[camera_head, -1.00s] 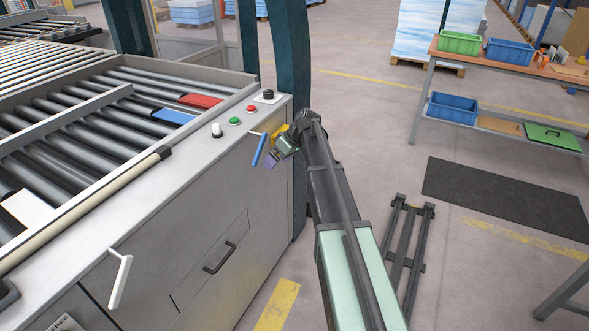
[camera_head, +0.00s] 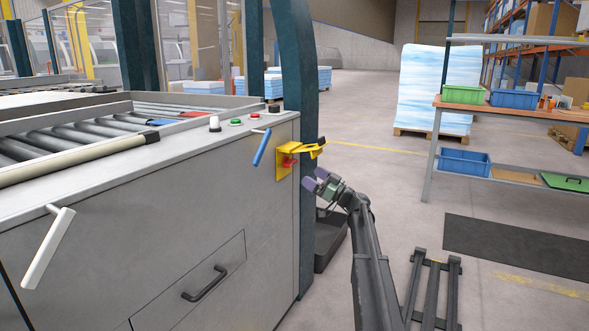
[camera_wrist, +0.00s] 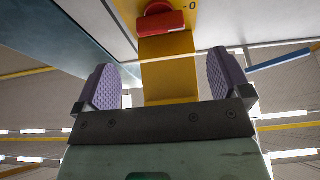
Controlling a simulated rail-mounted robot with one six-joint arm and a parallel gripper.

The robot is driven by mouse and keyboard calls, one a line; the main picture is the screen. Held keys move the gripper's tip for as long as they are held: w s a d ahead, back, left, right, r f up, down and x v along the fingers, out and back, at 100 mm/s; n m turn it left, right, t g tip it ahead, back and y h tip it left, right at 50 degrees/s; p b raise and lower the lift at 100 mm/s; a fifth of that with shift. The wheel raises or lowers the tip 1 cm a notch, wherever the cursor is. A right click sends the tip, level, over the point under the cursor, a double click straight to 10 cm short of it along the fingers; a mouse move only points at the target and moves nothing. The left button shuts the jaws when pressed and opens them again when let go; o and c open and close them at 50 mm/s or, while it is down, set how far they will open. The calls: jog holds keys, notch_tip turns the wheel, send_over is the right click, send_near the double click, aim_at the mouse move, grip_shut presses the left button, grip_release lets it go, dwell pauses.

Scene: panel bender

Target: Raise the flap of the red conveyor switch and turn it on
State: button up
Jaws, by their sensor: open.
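The red switch (camera_head: 290,161) sits on a yellow plate (camera_head: 283,170) at the right end of the grey machine's front. Its yellow flap (camera_head: 312,150) stands raised, sticking out above the switch. My gripper (camera_head: 316,181) is open and empty, to the lower right of the switch and apart from it. In the wrist view, the red handle (camera_wrist: 160,23) shows at the top as a crosswise bar, with a "0" mark to its right. A yellow strip (camera_wrist: 168,72) shows between my purple finger pads, part of my open gripper (camera_wrist: 165,85).
A blue crank handle (camera_head: 262,147) hangs left of the switch. Buttons, including a green one (camera_head: 236,122), line the machine's top. A dark green post (camera_head: 300,70) rises beside the switch. A workbench (camera_head: 510,107) stands at the right, with open floor between.

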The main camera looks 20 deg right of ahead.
aim_at(294, 164)
jog(key=p+x, duration=0.2)
jog(key=x, duration=0.5)
jog(key=shift+w+a+r+p, duration=0.15)
jog(key=shift+w+r+p, duration=0.05)
jog(key=shift+w+p, duration=0.1)
jog(key=shift+w+a+r, duration=0.1)
jog(key=shift+w+a, duration=0.2)
jog(key=c, duration=0.9)
